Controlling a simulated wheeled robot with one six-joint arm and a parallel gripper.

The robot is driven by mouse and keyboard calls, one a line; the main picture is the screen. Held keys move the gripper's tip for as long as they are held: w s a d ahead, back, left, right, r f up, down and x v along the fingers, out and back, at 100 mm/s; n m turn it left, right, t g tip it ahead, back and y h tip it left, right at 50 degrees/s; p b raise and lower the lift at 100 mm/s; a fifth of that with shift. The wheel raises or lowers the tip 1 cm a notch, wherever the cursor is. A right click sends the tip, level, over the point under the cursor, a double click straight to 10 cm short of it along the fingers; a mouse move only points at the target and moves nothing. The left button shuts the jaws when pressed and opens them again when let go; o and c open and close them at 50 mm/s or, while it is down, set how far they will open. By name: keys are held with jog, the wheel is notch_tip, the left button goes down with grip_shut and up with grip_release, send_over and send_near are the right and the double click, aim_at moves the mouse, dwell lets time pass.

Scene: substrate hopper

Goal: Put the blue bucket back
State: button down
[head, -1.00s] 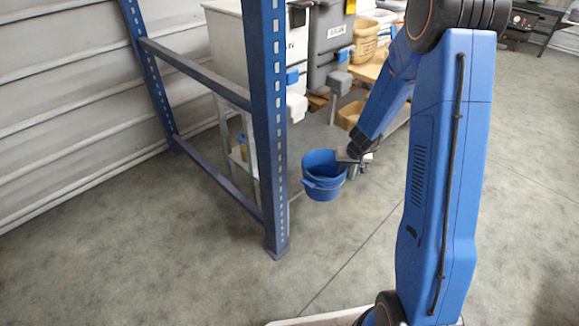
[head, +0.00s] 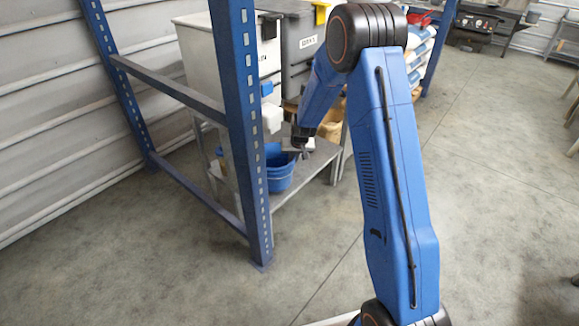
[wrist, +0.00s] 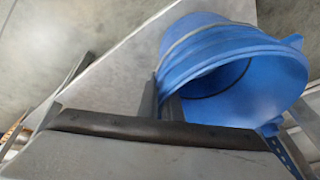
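The blue bucket (head: 279,170) is in the head view just right of the blue rack post, over the low grey shelf board; I cannot tell whether it touches the board. My gripper (head: 301,150) is at the bucket's upper right side. In the wrist view the bucket (wrist: 215,65) fills the upper right, its mouth partly showing, with a thin handle wire around its side. My gripper's two dark fingers (wrist: 161,102) are close together with the bucket's near edge between them. The bucket's bottom is hidden.
A pale bin (head: 197,62) and a dark labelled bin (head: 303,45) stand above the grey shelf board (head: 318,160). The blue rack post (head: 243,130) is close on the left. A paper sack (head: 331,125) is behind my arm. Open floor (head: 490,190) lies right.

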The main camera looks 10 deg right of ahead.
jog(key=shift+w+a, duration=0.55)
jog(key=shift+w, duration=0.15)
jog(key=shift+f, duration=1.75)
jog(key=c, duration=1.9)
grip_release()
jog(key=shift+f, duration=0.1)
jog(key=shift+c, duration=0.2)
jog(key=v, duration=1.2)
jog(key=shift+d+r, duration=0.1)
jog(key=shift+r, duration=0.1)
